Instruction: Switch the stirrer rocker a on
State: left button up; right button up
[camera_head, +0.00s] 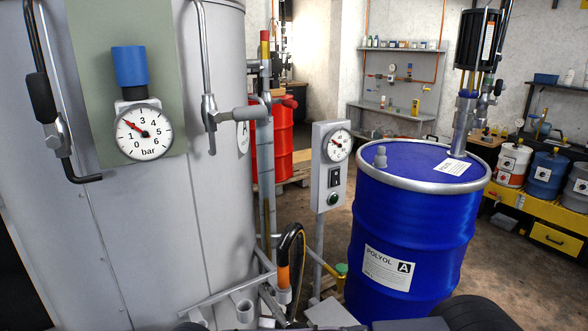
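A narrow grey control box (331,165) stands on a post between the large grey tank and the blue drum. Neither of my grippers is in view, and nothing covers the box front.
The tank (215,200) fills the left, with a pressure gauge (143,131), a blue knob (130,66) and handles. The blue POLYOL drum (408,230) stands right of the box. A black-and-orange nozzle (286,262) and pipes sit low in front. A red drum (279,140) stands behind.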

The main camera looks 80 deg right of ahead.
aim_at(336, 174)
jog(key=z, duration=3)
jog(key=i+l, duration=0.2)
jog(key=l, duration=0.15)
jog(key=i+l, duration=0.2)
jog(key=l+u, duration=0.15)
jog(key=u, duration=1.45)
